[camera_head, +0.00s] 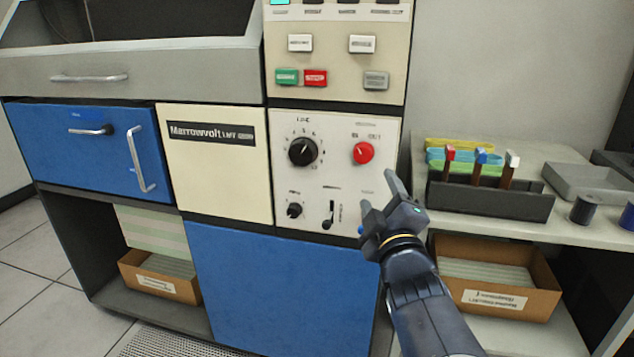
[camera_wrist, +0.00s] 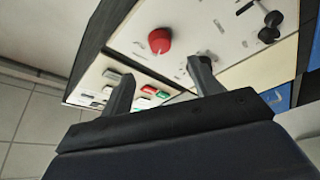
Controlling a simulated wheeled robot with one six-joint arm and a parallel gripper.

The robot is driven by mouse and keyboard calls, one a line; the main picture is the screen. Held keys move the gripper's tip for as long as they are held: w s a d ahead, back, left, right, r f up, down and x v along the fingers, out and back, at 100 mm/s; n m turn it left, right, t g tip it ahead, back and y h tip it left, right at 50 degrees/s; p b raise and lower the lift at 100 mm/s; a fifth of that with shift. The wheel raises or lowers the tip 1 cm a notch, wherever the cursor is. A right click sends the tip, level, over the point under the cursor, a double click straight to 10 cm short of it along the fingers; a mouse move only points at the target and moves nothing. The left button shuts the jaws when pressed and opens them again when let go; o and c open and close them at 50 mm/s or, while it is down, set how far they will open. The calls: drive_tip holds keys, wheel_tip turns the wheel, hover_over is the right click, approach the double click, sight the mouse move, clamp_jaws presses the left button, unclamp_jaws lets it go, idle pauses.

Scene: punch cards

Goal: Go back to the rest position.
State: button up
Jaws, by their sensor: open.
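My gripper (camera_head: 378,197) is open and empty in the head view, in front of the lower right part of the machine's control panel (camera_head: 282,206). Its two fingers point up and to the left. In the wrist view the fingers of my gripper (camera_wrist: 163,85) stand apart with nothing between them. The red knob (camera_head: 362,153) is above the gripper in the head view and also shows in the wrist view (camera_wrist: 159,40). I cannot tell how far the fingertips are from the panel.
A dark rack (camera_head: 490,203) with colour-tipped handles stands on the right shelf, close to my arm. A cardboard box of cards (camera_head: 548,284) is below it. A grey tray (camera_head: 590,182) and a dark spool (camera_head: 584,209) are farther right. A blue drawer (camera_head: 60,140) is at left.

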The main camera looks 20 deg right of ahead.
sight(365, 157)
drive_tip(key=b+x, duration=0.1)
drive_tip(key=x, duration=1)
drive_tip(key=shift+b, duration=0.3)
drive_tip(key=shift+s, duration=0.1)
